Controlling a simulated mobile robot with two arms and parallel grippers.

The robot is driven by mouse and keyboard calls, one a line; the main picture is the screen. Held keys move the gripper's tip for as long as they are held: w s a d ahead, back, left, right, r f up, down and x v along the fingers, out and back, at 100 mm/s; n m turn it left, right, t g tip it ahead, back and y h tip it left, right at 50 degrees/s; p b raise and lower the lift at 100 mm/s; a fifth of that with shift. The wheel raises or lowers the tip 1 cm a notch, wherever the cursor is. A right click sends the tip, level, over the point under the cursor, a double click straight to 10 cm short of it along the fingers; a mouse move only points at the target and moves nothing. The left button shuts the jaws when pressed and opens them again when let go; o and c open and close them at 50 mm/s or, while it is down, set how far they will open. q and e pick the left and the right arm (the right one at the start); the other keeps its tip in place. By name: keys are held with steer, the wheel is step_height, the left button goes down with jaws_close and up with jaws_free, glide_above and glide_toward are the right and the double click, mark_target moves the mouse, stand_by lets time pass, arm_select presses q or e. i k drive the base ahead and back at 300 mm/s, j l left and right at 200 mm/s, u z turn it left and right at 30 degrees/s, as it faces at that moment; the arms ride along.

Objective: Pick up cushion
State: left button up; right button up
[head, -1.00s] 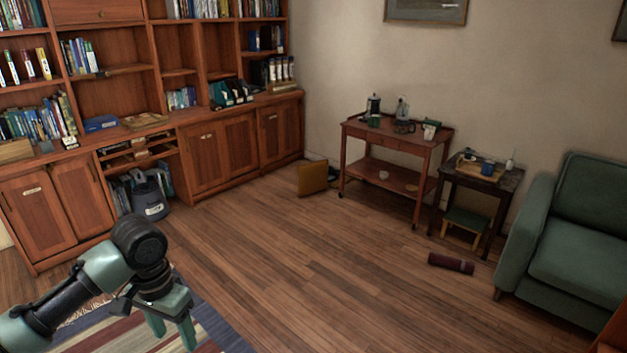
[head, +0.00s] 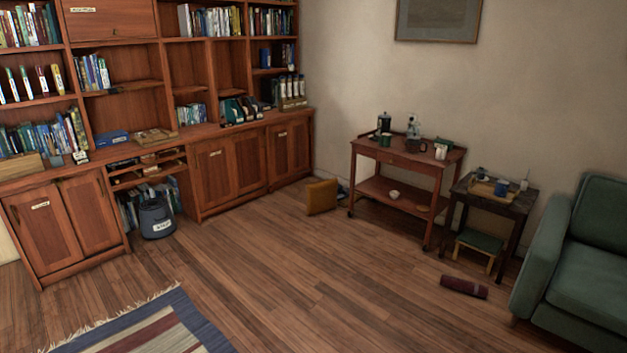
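A mustard-yellow square thing that looks like the cushion (head: 322,196) stands on edge on the wooden floor at the back. It is between the low cabinets and the red-brown trolley, close to the wall. Neither of my grippers shows in the head view, so their state and distance from it are hidden.
The trolley (head: 407,152) holds pots and cups. A small dark table (head: 512,203), a stool (head: 480,243), a dark red roll (head: 464,287) and a green armchair (head: 580,255) are at right. A striped rug (head: 150,325) lies front left. The middle floor is clear.

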mark_target(321, 195)
steer(key=i+u, duration=0.1)
steer(key=i, duration=2.6)
